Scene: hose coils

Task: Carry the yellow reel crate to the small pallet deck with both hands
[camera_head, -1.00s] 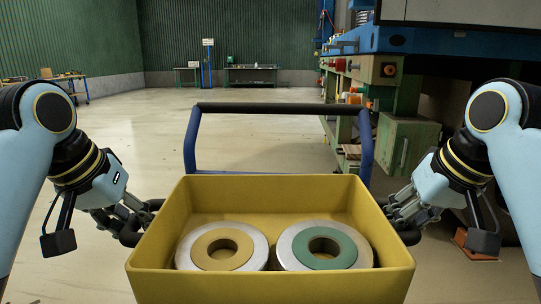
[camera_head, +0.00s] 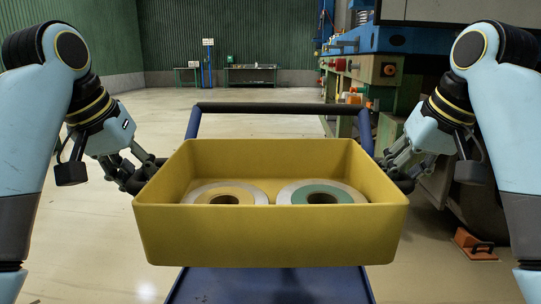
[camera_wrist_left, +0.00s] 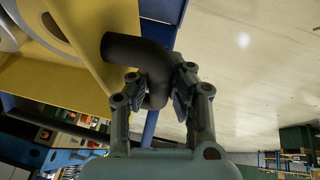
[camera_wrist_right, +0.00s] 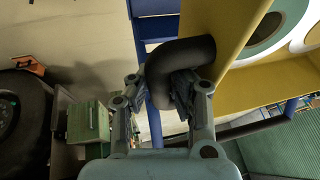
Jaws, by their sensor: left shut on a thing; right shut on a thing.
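The yellow reel crate (camera_head: 270,235) hangs level between my two grippers in the head view, above a blue deck (camera_head: 270,285). Two reels lie in it: one with a yellow-tan centre (camera_head: 228,191) on the left and one with a green centre (camera_head: 345,190) on the right. My left gripper (camera_head: 150,170) is shut on the black handle on the crate's left side; the left wrist view shows the fingers around that handle (camera_wrist_left: 140,50). My right gripper (camera_head: 395,172) is shut on the right handle, which shows in the right wrist view (camera_wrist_right: 180,60).
A blue cart frame with a black push bar (camera_head: 280,108) stands just behind the crate. A large machine (camera_head: 400,70) stands at the right, with an orange-brown item (camera_head: 474,244) on the floor. Open floor lies to the left and behind.

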